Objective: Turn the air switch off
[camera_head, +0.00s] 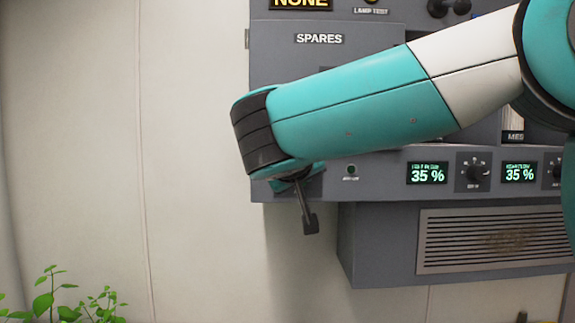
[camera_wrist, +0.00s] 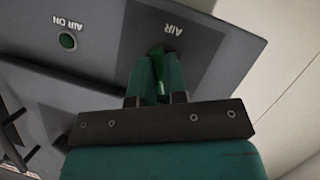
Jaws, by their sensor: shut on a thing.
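The air switch (camera_wrist: 158,60) is a small, partly hidden lever under the upside-down "AIR" label in the wrist view. My gripper (camera_wrist: 159,78) is shut on it, with its teal fingers on either side at the panel face. The fingers hide most of the lever, so I cannot tell its position. The round green "AIR ON" lamp (camera_wrist: 68,41) is on the same panel, to the left in the wrist view. In the head view the lamp (camera_head: 351,170) looks dark green, and my arm covers the switch.
The grey control panel (camera_head: 385,168) has "35 %" displays (camera_head: 427,173) and knobs (camera_head: 474,172) to the right. A vented grey box (camera_head: 380,255) juts out below. Green plants (camera_head: 60,300) stand at the lower left. The pale wall at left is clear.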

